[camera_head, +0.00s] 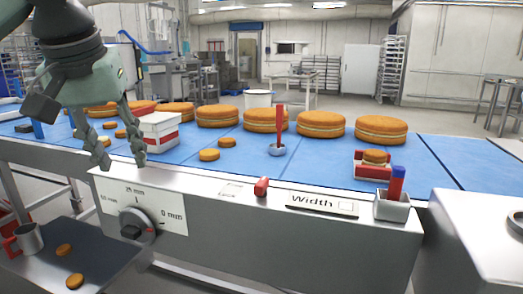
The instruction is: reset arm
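My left gripper (119,160) hangs at the upper left, fingers pointing down and spread apart, with nothing seen between them. It is in front of the blue conveyor belt (330,160), above the left end of the machine's front panel. The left arm comes in from the top left corner. My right gripper and arm are not in view. Large filled rounds (320,124) stand in a row along the belt's far side. Several small rounds (209,155) lie nearer on the belt.
A white-and-red box (158,130) stands beside the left gripper. A red-handled scoop (279,125), a red holder (372,170) with a small round, a cup of markers (391,208) and a red block (261,187) are further right. A dial (134,229) and a mug (29,238) are below.

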